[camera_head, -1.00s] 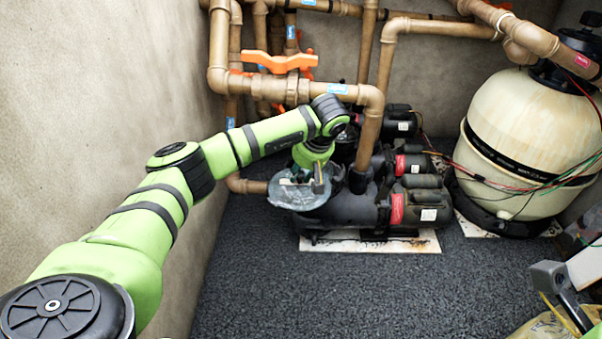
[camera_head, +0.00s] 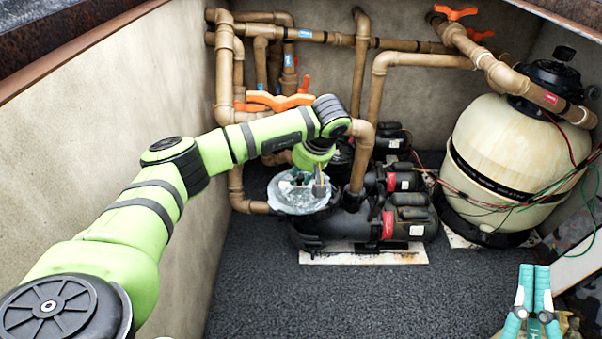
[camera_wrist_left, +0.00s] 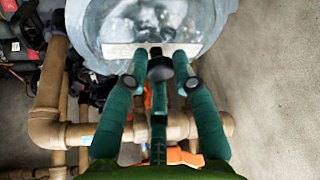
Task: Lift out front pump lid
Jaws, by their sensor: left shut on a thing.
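The front pump lid (camera_head: 287,197) is a clear, round, bluish disc at the left end of the front black pump (camera_head: 335,230). My left gripper (camera_head: 311,185) is above the lid, shut on it. In the left wrist view the lid (camera_wrist_left: 105,38) fills the top, and the teal left fingertips (camera_wrist_left: 160,76) are at a dark knob and a pale bar across it. The lid hides the pump opening, and I cannot tell how large any gap beneath it is. My right gripper (camera_head: 534,272) is at the bottom right with its teal fingertips together, empty.
Brown pipes (camera_head: 365,165) rise close to the right of my left gripper, with orange valve handles (camera_head: 280,101) behind. More pumps stand behind the front one. A cream filter tank (camera_head: 505,165) with loose wires is at right. Dark gravel floor (camera_head: 290,300) in front is clear.

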